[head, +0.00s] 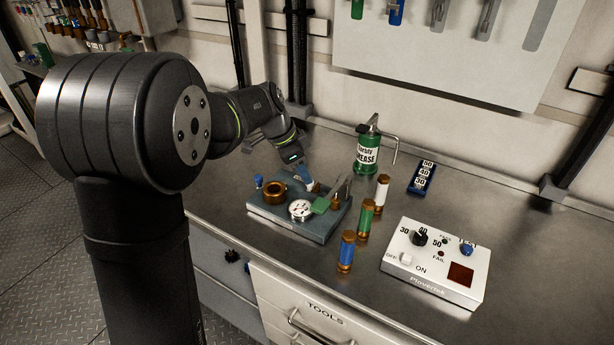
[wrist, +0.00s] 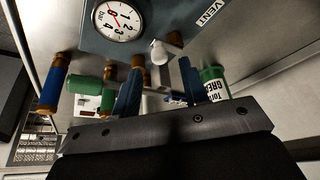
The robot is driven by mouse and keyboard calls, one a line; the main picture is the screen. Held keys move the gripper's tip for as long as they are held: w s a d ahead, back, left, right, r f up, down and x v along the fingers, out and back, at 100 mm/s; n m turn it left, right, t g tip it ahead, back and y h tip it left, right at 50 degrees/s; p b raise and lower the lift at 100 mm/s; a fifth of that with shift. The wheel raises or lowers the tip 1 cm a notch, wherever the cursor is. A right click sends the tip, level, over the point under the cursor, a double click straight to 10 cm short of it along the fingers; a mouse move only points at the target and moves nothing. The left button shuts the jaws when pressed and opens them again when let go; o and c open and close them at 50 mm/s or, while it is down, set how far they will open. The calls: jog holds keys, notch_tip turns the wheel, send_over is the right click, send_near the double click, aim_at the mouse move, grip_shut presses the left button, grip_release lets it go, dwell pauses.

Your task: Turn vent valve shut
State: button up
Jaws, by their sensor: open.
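The grey valve block (head: 262,213) lies on the steel bench and carries a round pressure gauge (head: 300,209). The wrist view shows the gauge (wrist: 118,19) near the top and a VENT label (wrist: 210,14) at the block's edge. A small white handle (wrist: 158,52), apparently the vent valve's, stands near that label. My gripper (wrist: 159,72) is open, its two blue fingers apart with the white handle ahead of the gap. I cannot tell whether a finger touches it. In the head view my gripper (head: 308,178) is low at the block's far side, partly hiding the valve.
A grease can (head: 368,150) stands behind; a test box (head: 435,262) is at front right.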

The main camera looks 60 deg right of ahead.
jog(key=shift+x, duration=1.65)
grip_shut()
jog(key=shift+r, duration=0.1)
